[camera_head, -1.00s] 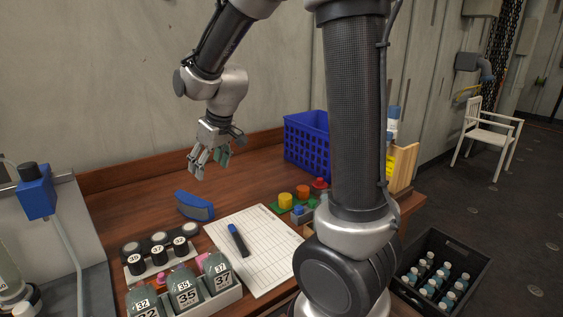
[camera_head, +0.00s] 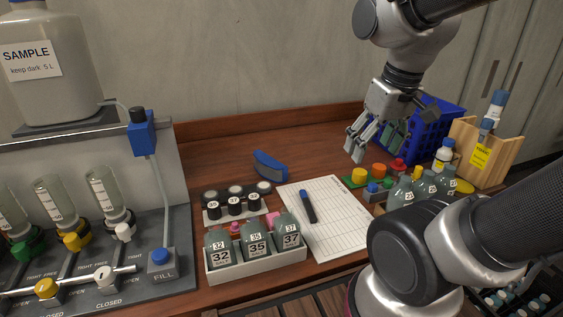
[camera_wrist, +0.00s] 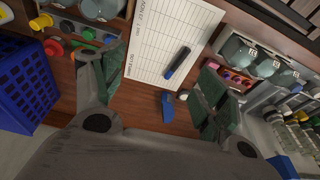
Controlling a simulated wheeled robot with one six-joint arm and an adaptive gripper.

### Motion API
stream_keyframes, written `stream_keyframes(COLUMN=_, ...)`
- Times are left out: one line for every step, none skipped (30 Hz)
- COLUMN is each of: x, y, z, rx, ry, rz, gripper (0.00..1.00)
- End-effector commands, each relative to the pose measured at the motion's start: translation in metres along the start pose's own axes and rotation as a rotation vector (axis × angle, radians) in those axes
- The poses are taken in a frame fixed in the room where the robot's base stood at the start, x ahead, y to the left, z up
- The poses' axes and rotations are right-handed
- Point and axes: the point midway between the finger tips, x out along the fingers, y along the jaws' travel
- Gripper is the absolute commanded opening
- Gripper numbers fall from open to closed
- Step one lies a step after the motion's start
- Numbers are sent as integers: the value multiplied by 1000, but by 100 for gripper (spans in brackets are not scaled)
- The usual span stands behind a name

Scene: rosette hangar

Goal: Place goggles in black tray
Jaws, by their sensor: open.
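A curved blue item with a greyish face (camera_head: 270,165), probably the goggles, lies on the wooden table left of the paper sheet. In the wrist view a small blue item (camera_wrist: 168,106) shows between the fingers, probably the same thing seen from above. My gripper (camera_head: 371,148) is open and empty, above the table in front of the blue basket. Its spread fingers, with greenish pads, also show in the wrist view (camera_wrist: 160,62). A dark container (camera_head: 512,288) with several capped bottles is partly visible at the lower right, probably the black tray. My arm hides part of it.
A blue basket (camera_head: 437,117) and a wooden box (camera_head: 503,152) stand at the back right. A sheet (camera_head: 330,215) with a marker (camera_head: 307,206) lies mid-table. A white rack (camera_head: 256,264) of numbered bottles stands in front. A valve panel (camera_head: 110,285) is at left.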

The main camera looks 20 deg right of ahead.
Motion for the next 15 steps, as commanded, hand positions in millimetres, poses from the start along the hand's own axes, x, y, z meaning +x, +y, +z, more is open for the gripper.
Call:
stream_keyframes(x=13, y=-6, z=-8, rx=-20, ry=-63, rz=-7, gripper=73)
stream_keyframes(x=21, y=-10, z=-15, rx=-29, ry=-92, rz=-13, gripper=73)
stream_keyframes(x=32, y=-16, z=-26, rx=-43, ry=-125, rz=-20, gripper=73)
stream_keyframes(x=41, y=-20, z=-35, rx=-55, ry=-142, rz=-26, gripper=73)
stream_keyframes(x=50, y=-25, z=-44, rx=-68, ry=-159, rz=-31, gripper=73)
stream_keyframes(x=64, y=-32, z=-57, rx=-86, ry=-174, rz=-39, gripper=73)
stream_keyframes(x=74, y=-38, z=-67, rx=-98, ry=-183, rz=-46, gripper=73)
stream_keyframes(x=85, y=-44, z=-77, rx=-113, ry=-190, rz=-52, gripper=73)
stream_keyframes(x=101, y=-52, z=-92, rx=-133, ry=-193, rz=-60, gripper=73)
stream_keyframes(x=114, y=-58, z=-102, rx=-146, ry=-193, rz=-67, gripper=73)
stream_keyframes(x=126, y=-65, z=-112, rx=-161, ry=-190, rz=-73, gripper=73)
stream_keyframes(x=143, y=-73, z=-126, rx=-178, ry=-181, rz=-81, gripper=73)
stream_keyframes(x=154, y=-78, z=-136, rx=-192, ry=-171, rz=-86, gripper=73)
stream_keyframes(x=165, y=-84, z=-146, rx=-204, ry=-158, rz=-91, gripper=73)
stream_keyframes(x=179, y=-91, z=-160, rx=-219, ry=-137, rz=-97, gripper=73)
